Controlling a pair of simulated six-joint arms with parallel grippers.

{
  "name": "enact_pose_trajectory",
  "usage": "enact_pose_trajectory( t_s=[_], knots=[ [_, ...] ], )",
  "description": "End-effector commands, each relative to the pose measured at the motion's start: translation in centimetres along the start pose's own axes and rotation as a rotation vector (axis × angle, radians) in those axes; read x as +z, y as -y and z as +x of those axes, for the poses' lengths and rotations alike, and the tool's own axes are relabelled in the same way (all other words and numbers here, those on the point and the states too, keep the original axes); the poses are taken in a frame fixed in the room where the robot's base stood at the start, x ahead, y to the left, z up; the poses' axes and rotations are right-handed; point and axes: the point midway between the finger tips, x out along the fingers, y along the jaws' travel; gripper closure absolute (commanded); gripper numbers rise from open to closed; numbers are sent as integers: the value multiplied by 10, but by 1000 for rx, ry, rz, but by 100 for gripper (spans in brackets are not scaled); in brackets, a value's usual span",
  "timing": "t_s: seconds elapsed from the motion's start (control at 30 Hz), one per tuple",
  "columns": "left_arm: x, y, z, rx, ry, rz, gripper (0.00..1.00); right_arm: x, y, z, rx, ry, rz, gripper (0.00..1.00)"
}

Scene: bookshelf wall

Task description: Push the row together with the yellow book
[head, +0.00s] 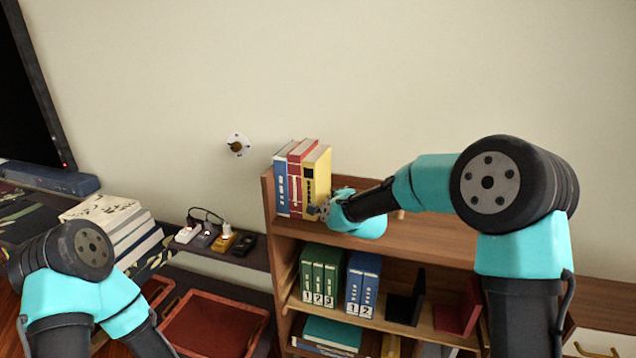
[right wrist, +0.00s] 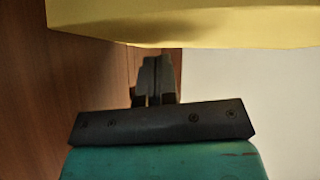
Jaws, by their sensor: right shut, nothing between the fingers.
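The yellow book (head: 318,170) stands upright at the right end of a short row on the top shelf (head: 375,232). A red book (head: 296,180) and a blue book (head: 281,188) stand to its left, close together. My right gripper (head: 322,210) is shut and empty at the lower right side of the yellow book; I cannot tell whether it touches. In the right wrist view the yellow book (right wrist: 190,22) fills the top, with the shut fingers (right wrist: 153,80) below it. My left gripper is out of view; only my left arm shows at lower left.
The lower shelf holds green books (head: 320,275), blue books (head: 363,283) and a black bookend (head: 405,300). A red tray (head: 210,325) lies at lower left, near a stack of books (head: 115,225). The top shelf right of my gripper is mostly bare.

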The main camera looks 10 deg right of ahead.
Motion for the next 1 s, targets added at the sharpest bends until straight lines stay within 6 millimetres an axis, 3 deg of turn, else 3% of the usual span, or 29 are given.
enact_pose_trajectory(
  t_s=[0.5, 1.0],
  knots=[
    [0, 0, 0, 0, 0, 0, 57, -26, -4, -20, -1, -2, 1, 100],
    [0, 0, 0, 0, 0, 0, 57, -27, -4, -24, -1, -2, 1, 100]
  ],
)
